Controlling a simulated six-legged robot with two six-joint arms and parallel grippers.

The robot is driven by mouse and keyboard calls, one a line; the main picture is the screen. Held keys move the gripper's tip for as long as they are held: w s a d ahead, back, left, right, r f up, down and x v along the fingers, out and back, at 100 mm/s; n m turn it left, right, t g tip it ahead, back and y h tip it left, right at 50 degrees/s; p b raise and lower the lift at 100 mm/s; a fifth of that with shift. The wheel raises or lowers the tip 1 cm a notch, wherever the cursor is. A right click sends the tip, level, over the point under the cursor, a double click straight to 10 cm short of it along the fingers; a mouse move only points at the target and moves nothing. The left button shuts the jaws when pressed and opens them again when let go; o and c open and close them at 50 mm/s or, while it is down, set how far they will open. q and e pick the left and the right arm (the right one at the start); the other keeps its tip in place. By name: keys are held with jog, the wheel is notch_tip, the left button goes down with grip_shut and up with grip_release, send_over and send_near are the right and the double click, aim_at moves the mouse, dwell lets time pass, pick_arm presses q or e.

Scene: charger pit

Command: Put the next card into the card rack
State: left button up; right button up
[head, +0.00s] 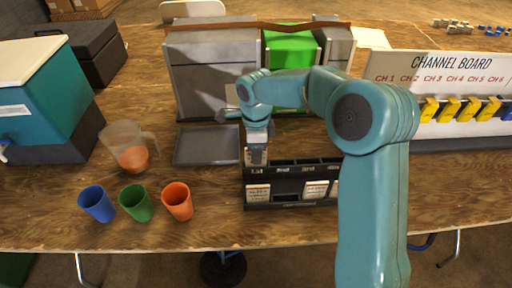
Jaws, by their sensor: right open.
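The black card rack (288,206) stands on the wooden table at the middle, with small white labels along its upper edge. White printed cards show at its front, one at the left (258,193) and one right of the middle (316,189). Another at the right is partly hidden by my right arm. A dark gap lies between the left and middle cards. My right gripper (257,157) is open and points down at the rack's left end, just above the left card. Whether it touches the rack or has anything between its fingers is too small to tell. My left gripper is out of view.
A grey tray (205,146) lies left of the rack. A clear jug (130,147) and blue, green and orange cups (177,200) stand further left. Grey and green boxes (215,75) stand behind. The channel board (450,75) with yellow pieces is at right.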

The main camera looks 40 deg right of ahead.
notch_tip(320, 180, up, 16)
jog(key=p, duration=0.2)
jog(key=shift+r, duration=0.15)
jog(key=shift+s, duration=0.1)
dwell(0.5)
